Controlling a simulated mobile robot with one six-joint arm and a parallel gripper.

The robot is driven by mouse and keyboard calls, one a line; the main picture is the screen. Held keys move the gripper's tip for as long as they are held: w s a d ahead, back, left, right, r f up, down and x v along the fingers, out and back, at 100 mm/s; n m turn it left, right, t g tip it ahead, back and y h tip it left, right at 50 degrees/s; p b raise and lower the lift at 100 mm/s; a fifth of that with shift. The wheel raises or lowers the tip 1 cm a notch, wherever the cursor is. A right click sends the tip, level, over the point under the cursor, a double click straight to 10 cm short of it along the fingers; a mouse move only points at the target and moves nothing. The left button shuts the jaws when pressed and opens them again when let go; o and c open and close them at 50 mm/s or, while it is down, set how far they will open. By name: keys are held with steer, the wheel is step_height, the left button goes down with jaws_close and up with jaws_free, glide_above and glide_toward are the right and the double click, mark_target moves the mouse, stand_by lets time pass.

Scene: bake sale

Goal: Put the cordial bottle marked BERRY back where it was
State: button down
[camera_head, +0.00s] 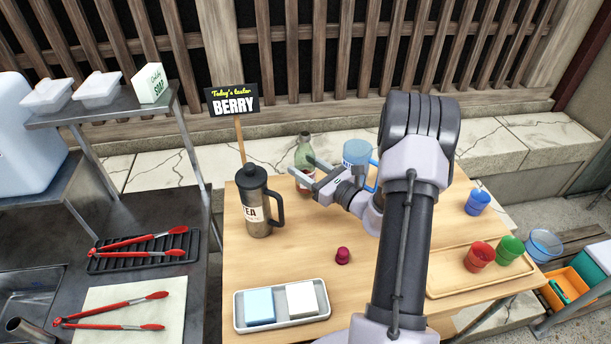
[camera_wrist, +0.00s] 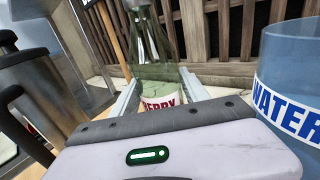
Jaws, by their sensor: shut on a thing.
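The cordial bottle marked BERRY (camera_wrist: 156,62) is clear greenish glass with a white label and stands between the fingers of my gripper (camera_wrist: 158,88) in the wrist view. In the head view the bottle (camera_head: 303,150) is at the back of the wooden table (camera_head: 315,225), with its lower part partly hidden by my gripper (camera_head: 313,174). My gripper is shut on the bottle, which looks upright. I cannot tell whether its base touches the table. A small dark red cap-like thing (camera_head: 343,255) lies on the table in front.
A TEA flask (camera_head: 257,205) stands left of the bottle and a blue WATER jug (camera_head: 355,153) right of it. A BERRY sign (camera_head: 234,102) rises behind the flask. A sponge tray (camera_head: 240,318) is at front left. A wooden tray (camera_head: 440,288) with red and green cups is at right.

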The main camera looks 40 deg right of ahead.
steer(key=shift+f+b, duration=0.4)
steer(key=shift+f, duration=0.7)
steer(key=shift+f, duration=0.15)
steer(key=c, duration=0.6)
jaws_free()
steer(key=shift+o, duration=0.2)
steer(key=shift+s+r, duration=0.1)
steer(key=shift+r, duration=0.15)
steer(key=s, duration=0.4)
steer(key=s+d+p, duration=0.1)
steer(key=s, duration=0.3)
steer(key=s+d+p, duration=0.1)
steer(key=s, duration=0.2)
steer(key=shift+s, duration=0.4)
